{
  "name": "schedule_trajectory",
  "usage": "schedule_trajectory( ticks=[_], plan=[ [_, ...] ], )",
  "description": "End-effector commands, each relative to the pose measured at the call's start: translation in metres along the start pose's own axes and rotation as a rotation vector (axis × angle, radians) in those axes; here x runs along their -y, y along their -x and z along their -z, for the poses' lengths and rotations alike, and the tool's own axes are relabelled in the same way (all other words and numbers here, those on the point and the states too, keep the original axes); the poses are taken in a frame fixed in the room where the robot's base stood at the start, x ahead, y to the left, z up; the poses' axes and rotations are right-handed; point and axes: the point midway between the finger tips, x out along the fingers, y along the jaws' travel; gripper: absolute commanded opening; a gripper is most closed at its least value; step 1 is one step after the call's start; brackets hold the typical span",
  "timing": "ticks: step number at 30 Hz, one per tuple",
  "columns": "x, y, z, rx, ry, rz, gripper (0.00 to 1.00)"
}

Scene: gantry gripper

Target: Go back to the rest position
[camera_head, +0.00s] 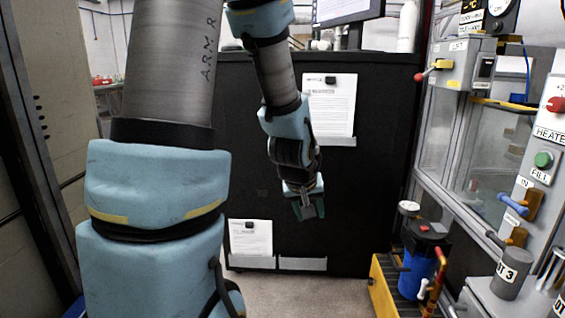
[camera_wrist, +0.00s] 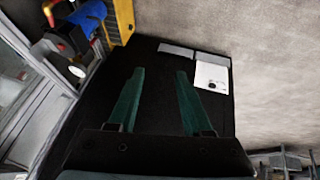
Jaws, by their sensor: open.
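My gripper (camera_head: 309,208) hangs at the end of my bent arm near the middle of the head view, in front of a black panel. It points downward. In the wrist view its two green fingers (camera_wrist: 158,90) are spread apart with nothing between them. The gripper is open and empty.
The black panel (camera_head: 370,180) bears white paper sheets (camera_head: 331,108). On the right stand a control cabinet (camera_head: 462,110), a blue filter canister (camera_head: 418,270) and a yellow base (camera_head: 387,285). Bare floor (camera_head: 300,290) shows below the panel.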

Motion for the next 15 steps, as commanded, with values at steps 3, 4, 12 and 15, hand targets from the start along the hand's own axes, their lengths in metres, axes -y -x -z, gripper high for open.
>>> schedule_trajectory(
  ticks=[3, 4, 12, 15],
  plan=[
    [0.057, 0.025, -0.02, 0.107, -0.032, 0.109, 0.49],
    [0.068, 0.031, -0.026, 0.137, -0.04, 0.128, 0.49],
    [0.119, 0.095, -0.065, 0.349, -0.081, 0.187, 0.49],
    [0.115, 0.111, -0.056, 0.349, -0.081, 0.187, 0.49]
  ],
)
